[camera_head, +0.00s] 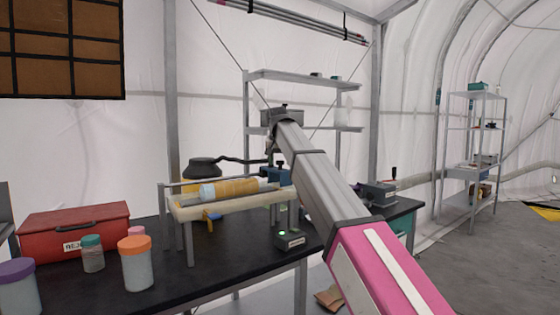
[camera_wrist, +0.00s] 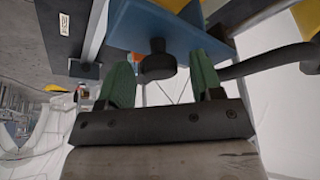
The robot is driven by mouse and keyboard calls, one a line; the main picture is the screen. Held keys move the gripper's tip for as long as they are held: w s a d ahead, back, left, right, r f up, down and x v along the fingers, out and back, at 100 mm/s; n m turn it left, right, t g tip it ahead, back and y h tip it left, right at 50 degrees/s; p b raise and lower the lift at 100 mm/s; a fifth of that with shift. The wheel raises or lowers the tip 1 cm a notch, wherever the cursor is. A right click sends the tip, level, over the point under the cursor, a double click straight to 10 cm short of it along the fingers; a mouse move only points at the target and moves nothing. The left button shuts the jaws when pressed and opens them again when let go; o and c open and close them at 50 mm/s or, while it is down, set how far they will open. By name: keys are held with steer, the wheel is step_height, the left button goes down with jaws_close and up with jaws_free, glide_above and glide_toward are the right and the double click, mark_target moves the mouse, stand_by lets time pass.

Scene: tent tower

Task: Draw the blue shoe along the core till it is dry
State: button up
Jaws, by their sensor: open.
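The core (camera_head: 235,188), a tan cylinder with a pale blue-white left end, lies lengthwise in a raised cradle (camera_head: 203,210) on the black bench. The blue shoe (camera_head: 279,177) is at the core's right end, partly hidden behind my arm. In the wrist view the blue shoe (camera_wrist: 160,28) fills the upper middle, with a black knob (camera_wrist: 157,62) projecting toward my gripper. My gripper (camera_wrist: 161,78) is open, its two green fingers on either side of the knob with gaps visible. In the head view my arm mostly hides the gripper.
A red box (camera_head: 75,232), jars with purple (camera_head: 18,285), green (camera_head: 93,255) and orange (camera_head: 136,262) lids stand at the bench's left. A small device with a green light (camera_head: 291,240) sits in front of the cradle. A dark hose (camera_head: 245,160) runs behind the core.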

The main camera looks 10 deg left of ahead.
jaws_close()
steer(key=s+a, duration=0.6)
steer(key=s, duration=0.1)
steer(key=s+a, duration=0.2)
steer(key=s, duration=0.1)
steer(key=shift+s+a, duration=0.15)
steer(key=shift+a, duration=0.25)
jaws_free()
steer(key=v, duration=1.1)
stand_by(0.5)
